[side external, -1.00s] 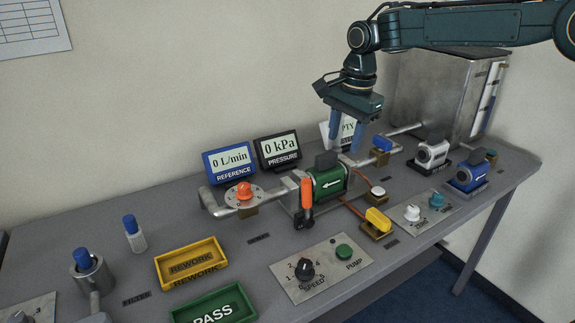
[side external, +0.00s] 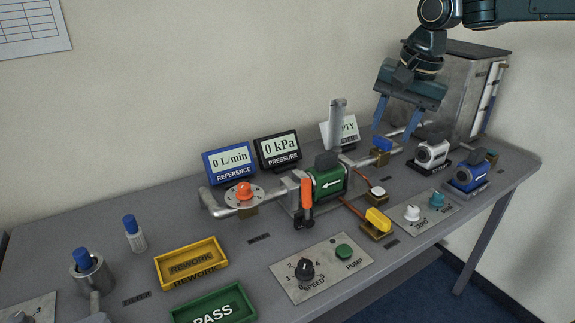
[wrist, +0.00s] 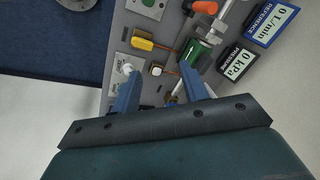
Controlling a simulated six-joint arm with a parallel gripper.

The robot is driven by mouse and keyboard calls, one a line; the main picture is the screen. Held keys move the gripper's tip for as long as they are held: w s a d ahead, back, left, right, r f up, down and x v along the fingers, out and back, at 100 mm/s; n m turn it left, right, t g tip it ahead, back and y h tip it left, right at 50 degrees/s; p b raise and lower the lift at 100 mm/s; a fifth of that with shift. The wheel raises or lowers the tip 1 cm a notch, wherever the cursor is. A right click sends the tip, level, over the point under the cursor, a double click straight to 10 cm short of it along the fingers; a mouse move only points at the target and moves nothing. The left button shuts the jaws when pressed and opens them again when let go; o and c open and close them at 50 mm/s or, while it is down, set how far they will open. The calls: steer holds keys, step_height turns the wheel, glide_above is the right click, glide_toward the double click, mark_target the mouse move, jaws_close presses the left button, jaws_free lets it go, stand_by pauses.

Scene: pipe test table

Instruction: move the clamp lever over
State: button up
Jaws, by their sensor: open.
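The clamp lever has an orange handle (side external: 307,193) that stands upright at the left end of the green meter (side external: 328,183) in the side view. In the wrist view the orange handle (wrist: 206,7) is at the top edge, partly cut off, beside the green meter (wrist: 198,52). My gripper (side external: 396,128) is open and empty, well to the right of the lever and above the blue-handled valve (side external: 382,144). In the wrist view my gripper (wrist: 158,80) shows its two blue fingers apart with nothing held between them.
The pressure display (side external: 279,151) and reference display (side external: 229,162) are behind. A yellow-handled valve (side external: 377,220) is in front. A metal tank (side external: 455,95) stands at the back right.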

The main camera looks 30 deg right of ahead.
steer(key=s+d+r+n+t, duration=0.1)
steer(key=s+n, duration=0.2)
steer(key=s, duration=0.5)
steer(key=shift+d+r, duration=0.3)
steer(key=shift+s, duration=0.15)
steer(key=shift+c, duration=0.2)
steer(key=shift+w+f+n, duration=0.1)
steer(key=shift+w+n, duration=0.1)
steer(key=shift+n, duration=0.1)
steer(key=c, duration=0.7)
steer(key=w+f+n+y, duration=0.1)
steer(key=w+f+n, duration=0.1)
steer(key=w+f, duration=0.1)
steer(key=w+f+n+t+y, duration=0.1)
steer(key=w+f+n, duration=0.1)
steer(key=w, duration=0.3)
steer(key=w+f+n+y, duration=0.1)
steer(key=w+f, duration=0.3)
steer(key=f, duration=0.1)
steer(key=shift+w+a+n+t+y, duration=0.25)
steer(key=shift+w+n+t+y, duration=0.05)
steer(key=shift+n+y, duration=0.1)
jaws_close()
steer(key=shift+w+f+y, duration=0.3)
steer(key=shift+w+f, duration=0.15)
